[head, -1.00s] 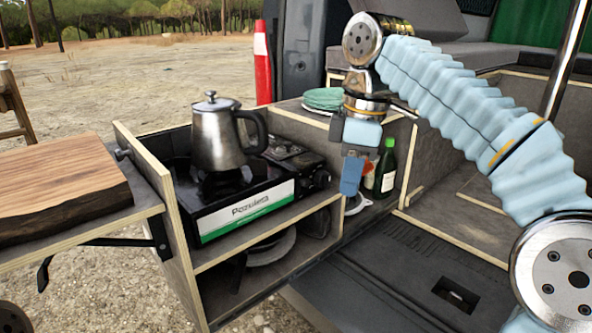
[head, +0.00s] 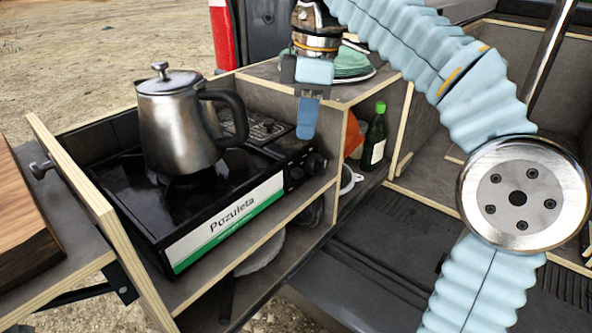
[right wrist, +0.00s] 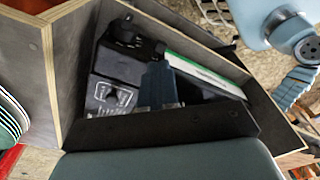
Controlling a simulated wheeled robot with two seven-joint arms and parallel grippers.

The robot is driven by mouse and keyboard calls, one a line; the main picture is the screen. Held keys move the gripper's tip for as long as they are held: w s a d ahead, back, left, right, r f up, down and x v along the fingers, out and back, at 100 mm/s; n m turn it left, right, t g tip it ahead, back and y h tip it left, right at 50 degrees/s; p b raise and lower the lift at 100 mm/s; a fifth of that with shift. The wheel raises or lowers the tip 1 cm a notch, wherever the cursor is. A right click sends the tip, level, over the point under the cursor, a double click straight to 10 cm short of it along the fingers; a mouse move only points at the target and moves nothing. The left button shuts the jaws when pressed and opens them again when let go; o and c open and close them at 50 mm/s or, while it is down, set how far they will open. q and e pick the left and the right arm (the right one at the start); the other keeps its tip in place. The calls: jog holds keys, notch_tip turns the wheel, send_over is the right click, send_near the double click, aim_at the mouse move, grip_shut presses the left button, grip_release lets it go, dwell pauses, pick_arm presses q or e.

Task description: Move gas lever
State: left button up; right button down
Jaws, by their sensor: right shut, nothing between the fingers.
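The black camping stove (head: 225,215), with a white and green "Pozuleta" label, sits in the wooden drawer unit. Its control knob (head: 316,163) is at the front right end; it also shows in the right wrist view (right wrist: 124,30). I cannot clearly make out the gas lever; the stove's grey end panel (right wrist: 110,95) carries small white markings. My right gripper (head: 306,132) is shut and empty, pointing down in front of the stove's right end in the head view. Its blue fingers (right wrist: 158,85) show over the stove in the right wrist view. Contact is unclear. My left gripper is not in view.
A metal kettle (head: 180,125) stands on the burner. Green plates (head: 350,64) lie on the shelf behind my right gripper. A green bottle (head: 375,138) and an orange item stand in the compartment on the right. A wooden board (head: 25,215) is at the left.

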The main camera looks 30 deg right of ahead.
aim_at(301, 170)
jog(key=f, duration=0.4)
jog(key=f+b, duration=0.1)
jog(key=shift+a+f, duration=0.25)
jog(key=shift+f, duration=0.15)
jog(key=shift+w+f, duration=0.1)
jog(key=shift+f, duration=0.45)
